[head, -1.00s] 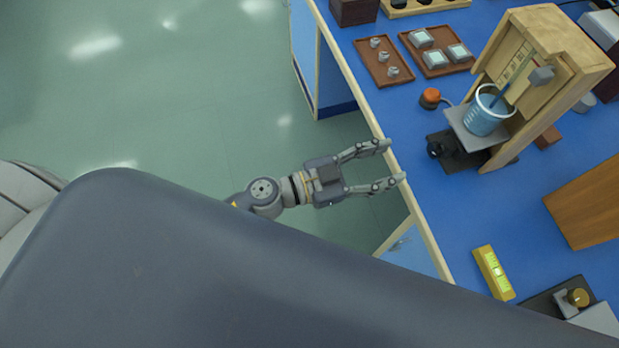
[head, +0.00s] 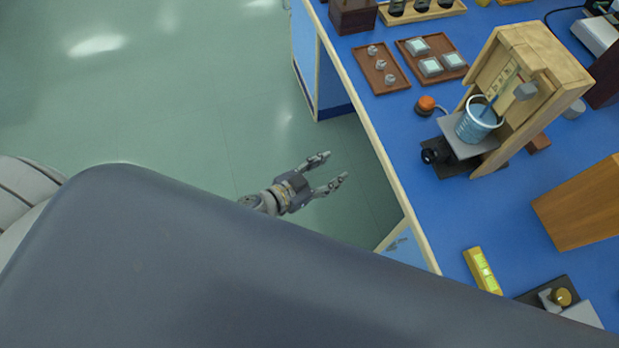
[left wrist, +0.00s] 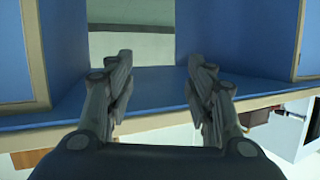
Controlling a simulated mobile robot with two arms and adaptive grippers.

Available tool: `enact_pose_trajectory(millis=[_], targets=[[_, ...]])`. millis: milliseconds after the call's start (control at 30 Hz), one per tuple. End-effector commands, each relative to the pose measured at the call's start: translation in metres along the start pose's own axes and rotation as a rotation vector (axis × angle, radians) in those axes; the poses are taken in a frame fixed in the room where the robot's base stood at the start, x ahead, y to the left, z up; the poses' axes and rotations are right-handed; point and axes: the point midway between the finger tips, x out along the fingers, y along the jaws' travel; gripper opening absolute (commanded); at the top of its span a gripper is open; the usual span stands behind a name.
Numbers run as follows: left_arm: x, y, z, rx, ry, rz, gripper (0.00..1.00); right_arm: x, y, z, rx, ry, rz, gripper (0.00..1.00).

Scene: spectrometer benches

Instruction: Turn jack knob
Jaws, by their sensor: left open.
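The jack with its black knob (head: 432,155) stands on the blue bench, with a grey plate (head: 462,138) on top. A beaker of blue liquid (head: 478,122) sits on that plate, in front of a wooden frame. The knob faces left, toward the bench edge. My left gripper (head: 332,170) is open and empty, over the floor left of the bench edge and apart from the jack. In the left wrist view its two fingers (left wrist: 160,85) are spread with nothing between them. My right gripper is not in view.
An orange button (head: 426,104) sits just behind the jack. Trays (head: 398,84) of small parts lie further back. The wooden frame (head: 545,75) rises beside the beaker. A yellow level (head: 482,270) and a wooden block (head: 580,205) lie nearer. Blue bench top between is clear.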

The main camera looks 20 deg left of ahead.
Motion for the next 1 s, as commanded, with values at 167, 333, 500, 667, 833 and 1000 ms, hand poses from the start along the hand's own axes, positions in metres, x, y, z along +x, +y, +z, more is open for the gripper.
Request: enact_pose_trajectory(millis=[167, 333, 500, 667, 833, 1000], targets=[[-0.006, -0.012, 0.031, -0.020, -0.079, -0.049, 0.49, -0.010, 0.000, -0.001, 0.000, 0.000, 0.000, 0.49], [-0.011, -0.018, 0.056, -0.032, -0.138, -0.082, 0.49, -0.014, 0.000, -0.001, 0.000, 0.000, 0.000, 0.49], [-0.015, -0.022, 0.070, -0.039, -0.172, -0.099, 0.49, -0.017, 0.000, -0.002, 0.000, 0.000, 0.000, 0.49], [-0.016, -0.022, 0.074, -0.041, -0.181, -0.104, 0.49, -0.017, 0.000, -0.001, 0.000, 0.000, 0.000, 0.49], [-0.016, -0.022, 0.074, -0.041, -0.181, -0.104, 0.49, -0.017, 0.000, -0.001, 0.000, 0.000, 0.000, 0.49], [-0.021, -0.024, 0.092, -0.049, -0.219, -0.120, 0.49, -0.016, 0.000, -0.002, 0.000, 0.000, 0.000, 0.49]])
